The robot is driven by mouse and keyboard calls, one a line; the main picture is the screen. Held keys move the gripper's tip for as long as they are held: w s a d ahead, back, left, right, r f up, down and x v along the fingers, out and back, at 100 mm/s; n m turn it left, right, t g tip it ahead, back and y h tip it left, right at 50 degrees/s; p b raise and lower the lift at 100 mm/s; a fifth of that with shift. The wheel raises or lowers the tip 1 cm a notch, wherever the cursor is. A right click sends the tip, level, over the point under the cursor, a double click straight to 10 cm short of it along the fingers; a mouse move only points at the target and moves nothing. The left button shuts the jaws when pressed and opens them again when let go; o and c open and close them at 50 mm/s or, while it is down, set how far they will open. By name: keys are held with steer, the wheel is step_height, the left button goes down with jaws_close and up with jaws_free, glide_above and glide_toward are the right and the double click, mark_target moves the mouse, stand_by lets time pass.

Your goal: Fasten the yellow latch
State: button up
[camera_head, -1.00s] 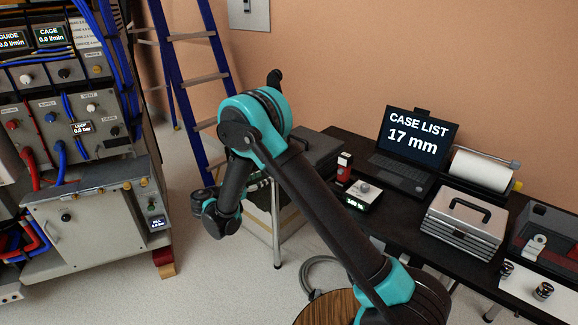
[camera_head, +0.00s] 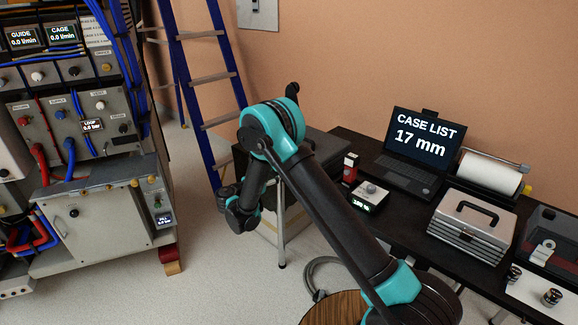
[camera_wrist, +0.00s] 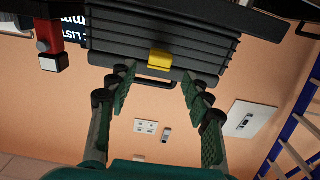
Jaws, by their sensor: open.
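The yellow latch (camera_wrist: 160,62) shows in the wrist view on the front of a dark grey ribbed case (camera_wrist: 120,47), near its edge. The wrist picture appears upside down. My gripper (camera_wrist: 158,82) is open, with its two green-padded fingers apart and nothing between them. The latch lies just beyond the fingertips, between their lines; no contact shows. A dark handle shows beside the latch. In the head view the grey case (camera_head: 326,147) stands at the table's left end, partly behind my arm. The latch and my fingers cannot be made out there.
A red and white item (camera_head: 350,168) and a small display unit (camera_head: 369,196) stand close to the case. A laptop (camera_head: 411,155), paper roll (camera_head: 489,172) and silver toolbox (camera_head: 472,228) are further right. A blue ladder (camera_head: 206,90) leans behind; a control cabinet (camera_head: 95,225) is left.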

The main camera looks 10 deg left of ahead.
steer(key=shift+x, duration=3.15)
